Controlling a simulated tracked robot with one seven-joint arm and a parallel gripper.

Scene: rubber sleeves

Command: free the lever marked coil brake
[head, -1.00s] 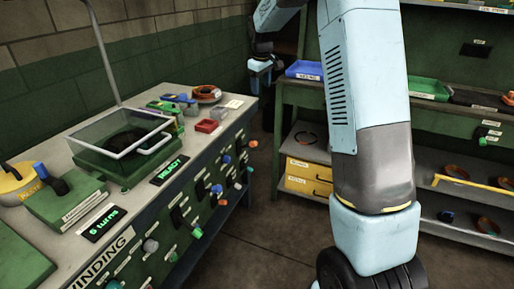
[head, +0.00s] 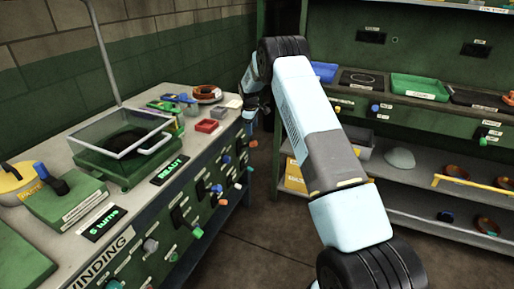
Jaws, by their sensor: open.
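Several levers with coloured ends stick out of the green front panel of the winding bench (head: 125,262). My gripper (head: 248,113) is open, dark and small at the bench's far right end, above the floor side. It appears apart from the levers, and its fingers are hard to make out.
On the bench stand a clear-lidded box (head: 122,135), a green display reading READY (head: 171,169), another reading 5 turns (head: 102,223) and red trays (head: 207,125). A green shelf unit (head: 400,115) with trays stands behind my arm. The floor (head: 245,250) between is clear.

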